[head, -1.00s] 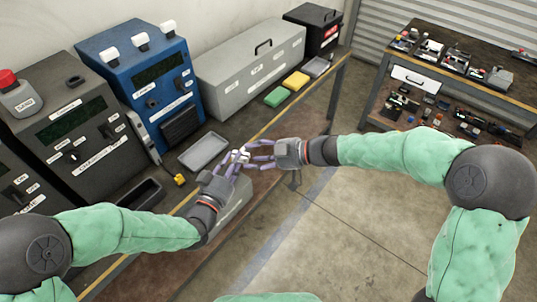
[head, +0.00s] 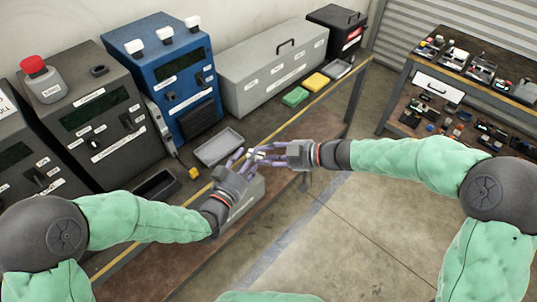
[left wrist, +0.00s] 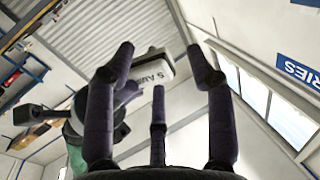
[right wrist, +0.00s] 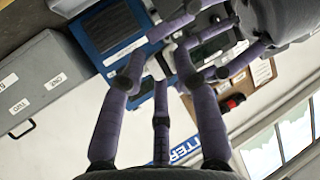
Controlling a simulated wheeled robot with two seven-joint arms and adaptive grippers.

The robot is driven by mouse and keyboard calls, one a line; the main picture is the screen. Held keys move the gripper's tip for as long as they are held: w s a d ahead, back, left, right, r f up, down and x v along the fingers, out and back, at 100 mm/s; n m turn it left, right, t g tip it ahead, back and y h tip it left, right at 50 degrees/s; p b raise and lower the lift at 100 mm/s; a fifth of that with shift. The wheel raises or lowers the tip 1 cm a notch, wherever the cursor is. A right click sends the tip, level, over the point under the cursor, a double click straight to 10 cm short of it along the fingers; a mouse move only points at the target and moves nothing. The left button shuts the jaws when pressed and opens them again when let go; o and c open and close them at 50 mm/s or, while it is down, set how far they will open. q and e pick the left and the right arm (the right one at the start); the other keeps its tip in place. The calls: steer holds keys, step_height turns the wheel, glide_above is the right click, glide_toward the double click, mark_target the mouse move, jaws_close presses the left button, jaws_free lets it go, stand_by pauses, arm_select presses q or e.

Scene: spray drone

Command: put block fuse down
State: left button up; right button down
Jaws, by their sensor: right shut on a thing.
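A small white block fuse with dark lettering shows in the left wrist view (left wrist: 150,70), between and beyond my left fingers. My right gripper (head: 260,153) is shut on it; the fingers hide most of it in the head view. My left gripper (head: 240,160) faces the right one, its fingertips very close to it. In the left wrist view the left fingers (left wrist: 160,75) are spread apart. I cannot tell whether they touch the fuse. Both hands are above the front part of the workbench.
A grey tray (head: 219,147) lies on the bench (head: 150,262) behind the hands, with a small yellow piece (head: 194,173) beside it. A dark tray (head: 157,184) lies further left. Blue (head: 163,85) and dark (head: 90,122) machines line the back. Green (head: 295,97) and yellow (head: 316,82) blocks sit right.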

arm_select(q)
steer(key=v, duration=1.2)
step_height(320, 180, down, 18)
steer(key=w+a+n+g+y, duration=0.1)
steer(key=w+n+g+y, duration=0.2)
steer(key=g, duration=0.4)
steer(key=s+d+f+n+g, duration=0.2)
steer(key=s+f+g, duration=0.2)
steer(key=f, duration=0.5)
steer(key=s+d+f+n+g, duration=0.2)
steer(key=s+f+g, duration=0.3)
steer(key=s+f, duration=0.2)
steer(key=shift+s+f, duration=0.15)
steer(key=shift+f, duration=0.8)
arm_select(e)
steer(key=s+d+f+m+t+h, duration=0.3)
steer(key=d+f+m+t+h, duration=0.7)
steer(key=d, duration=1)
step_height(320, 180, down, 8)
steer(key=m+h, duration=0.3)
steer(key=m, duration=0.2)
steer(key=shift+d+r, duration=0.2)
steer(key=shift+d, duration=0.15)
steer(key=shift+s, duration=0.1)
